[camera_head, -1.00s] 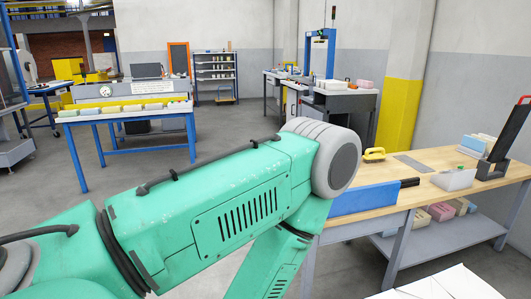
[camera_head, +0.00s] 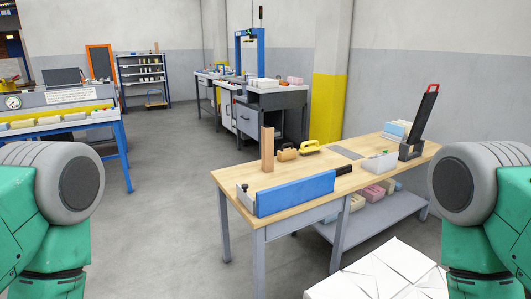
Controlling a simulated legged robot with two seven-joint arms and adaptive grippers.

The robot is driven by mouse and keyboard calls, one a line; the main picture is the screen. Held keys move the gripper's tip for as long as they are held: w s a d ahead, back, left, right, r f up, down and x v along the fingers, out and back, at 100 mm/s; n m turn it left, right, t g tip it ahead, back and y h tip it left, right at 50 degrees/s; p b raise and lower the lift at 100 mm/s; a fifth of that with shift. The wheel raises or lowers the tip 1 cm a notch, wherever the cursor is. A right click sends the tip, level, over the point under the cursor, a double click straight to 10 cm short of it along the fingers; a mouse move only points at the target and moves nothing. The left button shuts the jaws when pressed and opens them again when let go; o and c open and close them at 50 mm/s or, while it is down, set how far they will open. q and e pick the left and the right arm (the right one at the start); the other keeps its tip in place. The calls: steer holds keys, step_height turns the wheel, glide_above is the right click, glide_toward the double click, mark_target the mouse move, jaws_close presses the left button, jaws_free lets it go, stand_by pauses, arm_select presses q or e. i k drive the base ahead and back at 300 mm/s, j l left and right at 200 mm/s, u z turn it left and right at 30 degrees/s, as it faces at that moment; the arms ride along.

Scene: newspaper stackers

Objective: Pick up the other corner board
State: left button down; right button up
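A brown upright piece, seemingly a corner board (camera_head: 267,149), stands on the wooden table (camera_head: 226,181), behind a long blue block (camera_head: 296,193). I cannot make out a second corner board for certain. A smaller tan piece (camera_head: 287,154) lies to its right. My two green arms show at the left and right picture edges with their grey joints raised. Both grippers are outside the view, and the table lies between and beyond the arms.
A white faceted stack (camera_head: 380,275) is low in front. Open floor (camera_head: 175,190) lies to the left.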

mark_target(267, 134)
steer(key=i+j+z, duration=0.1)
steer(key=z, duration=0.3)
steer(key=i+j+z, duration=0.1)
steer(key=z, duration=0.3)
steer(key=j+z, duration=0.15)
steer(key=z, duration=0.2)
steer(key=i+j+z, duration=0.1)
steer(key=z, duration=0.3)
steer(key=j+z, duration=0.25)
steer(key=j, duration=0.5)
steer(key=j+z, duration=0.2)
steer(key=j, duration=0.55)
steer(key=j+z, duration=0.25)
steer(key=j, duration=0.45)
steer(key=k+j+z, duration=0.2)
steer(key=j, duration=0.55)
steer(key=i, duration=0.05)
